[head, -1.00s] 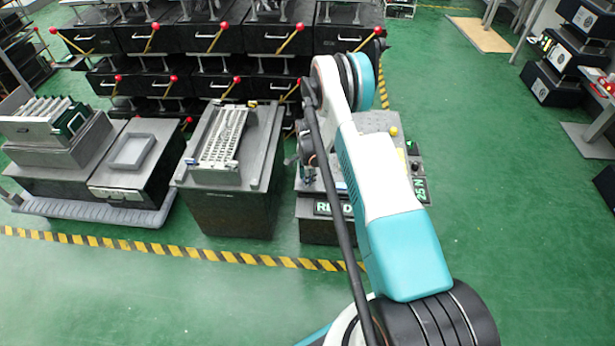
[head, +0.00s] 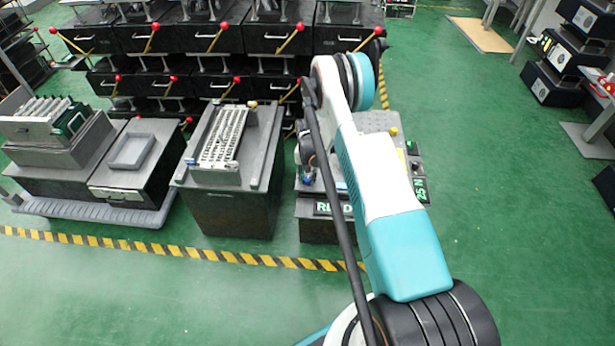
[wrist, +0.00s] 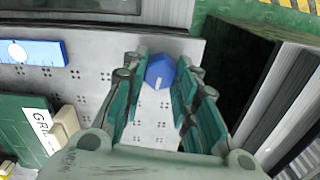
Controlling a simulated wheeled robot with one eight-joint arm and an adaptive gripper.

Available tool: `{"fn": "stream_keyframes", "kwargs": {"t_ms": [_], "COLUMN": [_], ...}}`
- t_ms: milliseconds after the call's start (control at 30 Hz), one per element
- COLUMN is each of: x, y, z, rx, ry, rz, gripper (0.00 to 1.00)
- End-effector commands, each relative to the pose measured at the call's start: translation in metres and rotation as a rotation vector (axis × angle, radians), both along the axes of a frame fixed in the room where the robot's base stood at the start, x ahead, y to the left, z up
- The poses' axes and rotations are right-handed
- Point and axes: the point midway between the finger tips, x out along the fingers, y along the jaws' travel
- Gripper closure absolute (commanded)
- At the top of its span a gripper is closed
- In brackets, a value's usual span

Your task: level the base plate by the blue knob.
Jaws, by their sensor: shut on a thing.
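In the wrist view the blue knob (wrist: 159,71) has a faceted top with a pale line on it. It sits near the edge of a light grey base plate (wrist: 92,82) dotted with small holes. My gripper (wrist: 162,76) has its green fingers on either side of the knob and is shut on it. A blue bar (wrist: 32,52) with a round white spot lies on the plate at the left. In the head view my gripper (head: 307,174) is small and partly hidden by my arm over the right-hand bench. I cannot judge the plate's tilt.
A green panel (wrist: 25,125) with a lettered label lies left in the wrist view. A dark cabinet (head: 235,205) with a slotted rack stands left of the bench, and a grey tray (head: 133,151) farther left. Drawers with red-tipped levers line the back.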

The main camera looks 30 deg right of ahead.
Motion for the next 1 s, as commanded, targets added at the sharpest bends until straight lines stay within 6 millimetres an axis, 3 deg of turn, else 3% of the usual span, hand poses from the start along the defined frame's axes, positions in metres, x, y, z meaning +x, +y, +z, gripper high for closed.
{"fn": "stream_keyframes", "kwargs": {"t_ms": [1000], "x": [0.0004], "y": [-0.0001], "z": [0.0], "rx": [-0.001], "ry": [-0.001], "rz": [0.94], "gripper": [0.97]}}
